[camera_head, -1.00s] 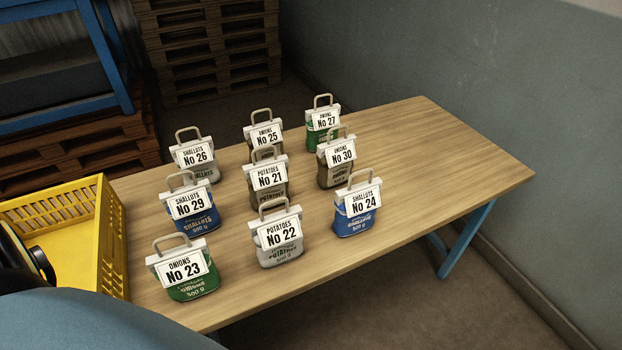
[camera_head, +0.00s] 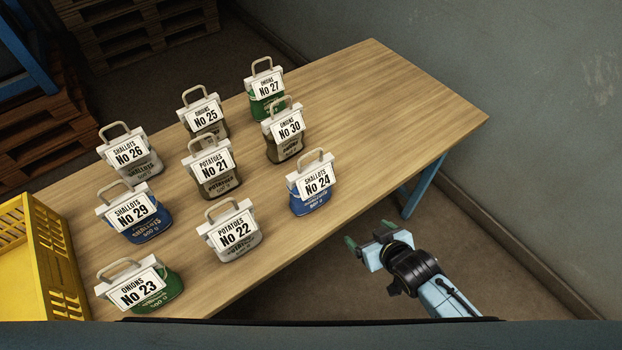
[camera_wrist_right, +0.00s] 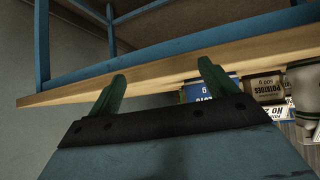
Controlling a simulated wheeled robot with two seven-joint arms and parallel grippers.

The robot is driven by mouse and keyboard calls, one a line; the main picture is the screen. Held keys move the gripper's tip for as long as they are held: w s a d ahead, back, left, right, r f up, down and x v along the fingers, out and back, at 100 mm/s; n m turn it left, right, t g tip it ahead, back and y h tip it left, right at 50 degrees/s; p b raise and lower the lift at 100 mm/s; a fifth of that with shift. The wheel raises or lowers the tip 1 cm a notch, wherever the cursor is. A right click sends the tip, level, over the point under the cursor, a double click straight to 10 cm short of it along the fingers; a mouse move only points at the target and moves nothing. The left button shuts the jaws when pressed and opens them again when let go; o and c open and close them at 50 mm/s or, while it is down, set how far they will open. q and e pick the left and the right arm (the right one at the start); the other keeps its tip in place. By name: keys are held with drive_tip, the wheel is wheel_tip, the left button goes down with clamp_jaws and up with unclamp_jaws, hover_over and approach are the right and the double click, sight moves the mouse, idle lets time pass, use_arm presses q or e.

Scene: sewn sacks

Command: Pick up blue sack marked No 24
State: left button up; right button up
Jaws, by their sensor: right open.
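The blue sack marked No 24 (camera_head: 309,204) stands upright near the table's front right edge. It has a white "Shallots" label and a beige loop handle on top. My right gripper (camera_head: 366,234) is open and empty, off the table's front edge, to the right of and nearer than this sack, not touching it. In the right wrist view, the open fingers (camera_wrist_right: 161,72) point at the table edge, and part of a blue sack (camera_wrist_right: 226,85) shows beyond the right finger. My left gripper is not in view.
The wooden table (camera_head: 390,110) holds several other labelled sacks, among them No 22 (camera_head: 238,248) left of No 24 and No 30 (camera_head: 288,152) behind it. A blue No 29 sack (camera_head: 150,227) stands further left. A yellow crate (camera_head: 50,250) is at left. The table's right end is clear.

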drive_tip(key=w+a+r+n+t+y+p, duration=0.15)
drive_tip(key=a+r, duration=0.35)
drive_tip(key=r, duration=0.8)
wheel_tip(320, 180, up, 6)
drive_tip(key=y, duration=0.3)
hover_over(311, 180)
drive_tip(key=s+d, duration=0.2)
drive_tip(key=shift+t+h, duration=0.35)
drive_tip(key=shift+r+x, duration=0.2)
drive_tip(key=shift+x, duration=2.95)
drive_tip(key=shift+w, duration=0.15)
drive_tip(key=c, duration=1.8)
drive_tip(key=shift+r, duration=0.15)
clamp_jaws()
